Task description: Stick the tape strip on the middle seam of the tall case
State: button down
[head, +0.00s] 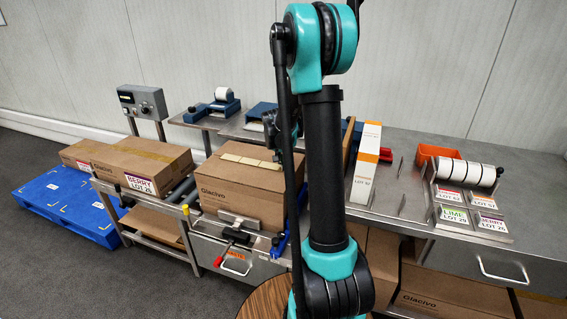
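The tall case (238,194) is a brown carton marked Glacivo, upright at the middle of the bench, left of my arm. A pale cream tape strip (246,161) shows across its top, running left to right along the middle. I cannot tell whether it is pressed flat or whether its right end is held. My gripper (273,142) is a small dark shape above the right rear of the case, mostly hidden behind my arm. Its fingers are not clear, so I cannot tell whether it is open or shut.
A metal clamp with a red-handled lever (229,250) stands before the case. Left is a carton labelled BERRY LOT 26 (143,166); behind is a blue tape dispenser (212,108). Right are a white-orange upright carton (366,165), label rolls (467,171) and an orange bin (437,152).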

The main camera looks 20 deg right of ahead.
jog(key=c, duration=1.6)
grip_release()
jog(key=shift+c, duration=0.2)
